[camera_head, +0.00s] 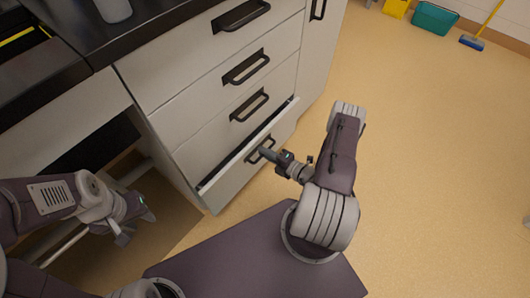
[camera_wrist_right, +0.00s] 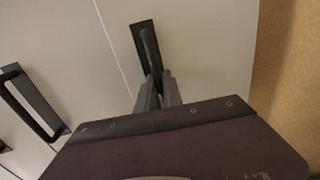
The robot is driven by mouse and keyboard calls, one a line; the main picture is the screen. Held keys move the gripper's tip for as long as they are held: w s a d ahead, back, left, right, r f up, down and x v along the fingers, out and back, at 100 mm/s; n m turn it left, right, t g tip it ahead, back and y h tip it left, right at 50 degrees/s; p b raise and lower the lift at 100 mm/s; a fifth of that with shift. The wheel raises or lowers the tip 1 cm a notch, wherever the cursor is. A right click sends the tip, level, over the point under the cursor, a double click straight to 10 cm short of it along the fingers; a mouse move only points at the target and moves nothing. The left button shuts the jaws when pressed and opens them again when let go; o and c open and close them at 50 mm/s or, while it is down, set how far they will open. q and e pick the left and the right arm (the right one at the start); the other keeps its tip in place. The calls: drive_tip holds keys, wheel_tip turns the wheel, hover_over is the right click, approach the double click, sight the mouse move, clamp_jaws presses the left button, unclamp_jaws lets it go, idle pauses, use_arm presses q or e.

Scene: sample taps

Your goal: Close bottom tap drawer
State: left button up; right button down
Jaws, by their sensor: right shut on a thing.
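The bottom drawer (camera_head: 232,180) of the white cabinet stands slightly open; a narrow dark gap shows along its top edge in the head view. Its black handle (camera_wrist_right: 146,45) is in the right wrist view, upper middle. My right gripper (camera_head: 268,154) is at the front of this drawer, its fingers shut on the handle. In the wrist view the two fingers (camera_wrist_right: 157,88) meet around the handle's near end. My left gripper (camera_head: 136,226) hangs at the lower left, away from the drawer, with its fingers apart and nothing between them.
Three closed drawers (camera_head: 215,85) with black handles are stacked above. A dark countertop (camera_head: 110,38) with a grey-white object (camera_head: 113,10) is at top left. The floor (camera_head: 430,150) to the right is clear. A teal bin (camera_head: 435,18) and a broom (camera_head: 472,43) are far off.

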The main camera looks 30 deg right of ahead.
drive_tip(key=x, duration=0.4)
drive_tip(key=shift+r, duration=0.45)
drive_tip(key=shift+w, duration=0.1)
drive_tip(key=c, duration=1.8)
unclamp_jaws()
drive_tip(key=shift+o, duration=0.2)
drive_tip(key=p+v, duration=0.4)
drive_tip(key=v, duration=0.5)
